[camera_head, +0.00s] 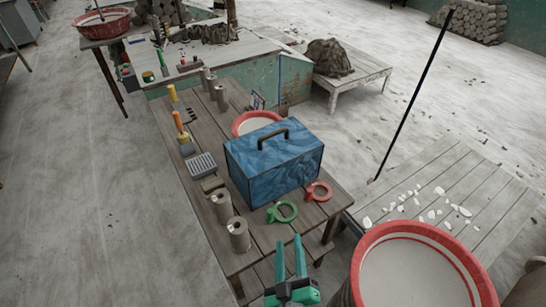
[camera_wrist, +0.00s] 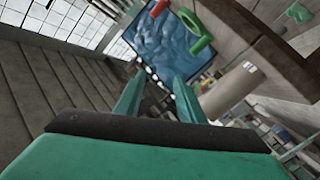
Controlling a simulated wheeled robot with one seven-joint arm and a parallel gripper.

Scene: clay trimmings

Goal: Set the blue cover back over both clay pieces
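The blue cover (camera_head: 262,173), a box shape with a dark handle on top, stands upright on the wooden table. It also shows tilted in the wrist view (camera_wrist: 150,38). Two upright grey-beige cylinders, one nearer (camera_head: 238,238) and one farther (camera_head: 221,209), stand left of the cover; I cannot tell whether they are the clay pieces. Whatever may be under the cover is hidden. My gripper (camera_head: 290,250) is near the table's front end, short of the cover and apart from it. Its green fingers are spread with nothing visible between them.
Brushes and a grey ridged block (camera_head: 201,166) are at left. A large red-rimmed tub (camera_head: 472,262) and a low table with white scraps (camera_head: 490,205) are at right.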

